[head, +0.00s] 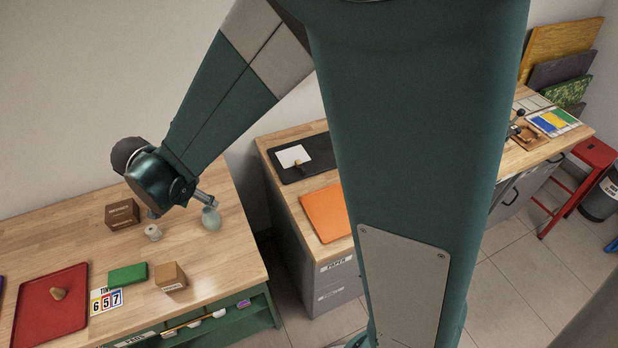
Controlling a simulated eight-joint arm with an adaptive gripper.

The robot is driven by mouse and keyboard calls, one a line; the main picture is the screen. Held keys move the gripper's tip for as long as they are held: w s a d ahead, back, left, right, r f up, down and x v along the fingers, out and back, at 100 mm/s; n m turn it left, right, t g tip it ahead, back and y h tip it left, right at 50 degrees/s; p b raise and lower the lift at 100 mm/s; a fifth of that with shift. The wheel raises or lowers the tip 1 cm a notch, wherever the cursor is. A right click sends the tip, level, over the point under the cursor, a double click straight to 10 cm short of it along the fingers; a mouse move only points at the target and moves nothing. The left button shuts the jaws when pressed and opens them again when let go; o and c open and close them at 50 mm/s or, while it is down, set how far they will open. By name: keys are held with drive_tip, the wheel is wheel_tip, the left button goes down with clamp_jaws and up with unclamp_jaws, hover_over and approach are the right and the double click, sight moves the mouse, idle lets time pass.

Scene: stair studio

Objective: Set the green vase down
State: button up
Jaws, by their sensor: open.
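The green vase (211,219) is small, pale grey-green and rounded. It appears to stand upright on the wooden table (236,254), near the table's right side. My gripper (207,201) is open at the vase's top. Its fingers are small in the head view and partly overlap the vase's upper part. I cannot tell whether they touch it.
A white spool (153,232), a dark brown box (122,214), a tan box (171,277), a green block (128,275) and a red tray (50,312) are on the table. A gap separates it from the drawer cabinet (335,278) at right.

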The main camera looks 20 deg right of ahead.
drive_tip(key=s+d+r+n+t+y, duration=0.1)
drive_tip(key=s+d+r+n, duration=0.1)
drive_tip(key=s+d+r, duration=0.4)
drive_tip(key=s+d+r+n, duration=0.2)
drive_tip(key=d+r, duration=0.2)
drive_tip(key=d, duration=0.4)
drive_tip(key=s+d+r+n+t+y, duration=0.1)
drive_tip(key=s+d+r, duration=0.2)
drive_tip(key=d+r, duration=0.3)
drive_tip(key=s+d+n+t, duration=0.2)
drive_tip(key=s+d+n, duration=0.1)
drive_tip(key=s+d, duration=0.4)
drive_tip(key=shift+s+r+y, duration=0.3)
drive_tip(key=shift+s+r, duration=0.15)
drive_tip(key=shift+s, duration=0.4)
